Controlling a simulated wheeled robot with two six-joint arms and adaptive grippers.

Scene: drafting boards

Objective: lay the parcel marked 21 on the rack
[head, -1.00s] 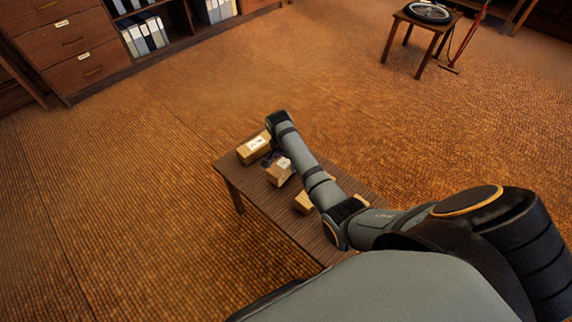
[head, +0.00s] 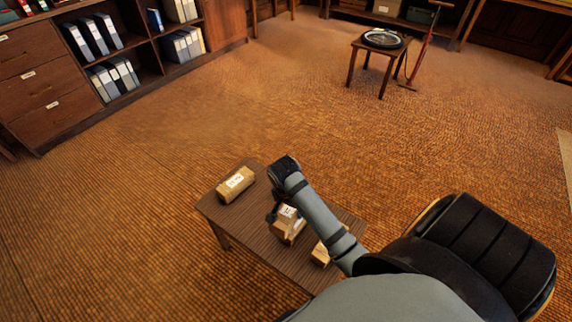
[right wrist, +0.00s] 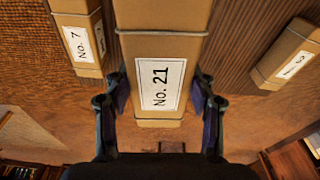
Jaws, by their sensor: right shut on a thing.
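The parcel marked No. 21 is a long brown box with a white label (right wrist: 161,88), between the two fingers of my right gripper in the right wrist view. In the head view it is the middle parcel (head: 289,214) on or just above the slatted table (head: 262,262); I cannot tell if it touches. My right gripper (head: 275,212) is shut on it, partly hidden by my own arm. My left gripper is not in view. I cannot pick out a rack for certain.
A parcel marked No. 7 (right wrist: 78,40) and another labelled parcel (right wrist: 290,58) lie either side in the wrist view. The head view shows a parcel (head: 235,185) at the table's left end. Binder shelves (head: 150,65) and a stool (head: 378,48) stand beyond open floor.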

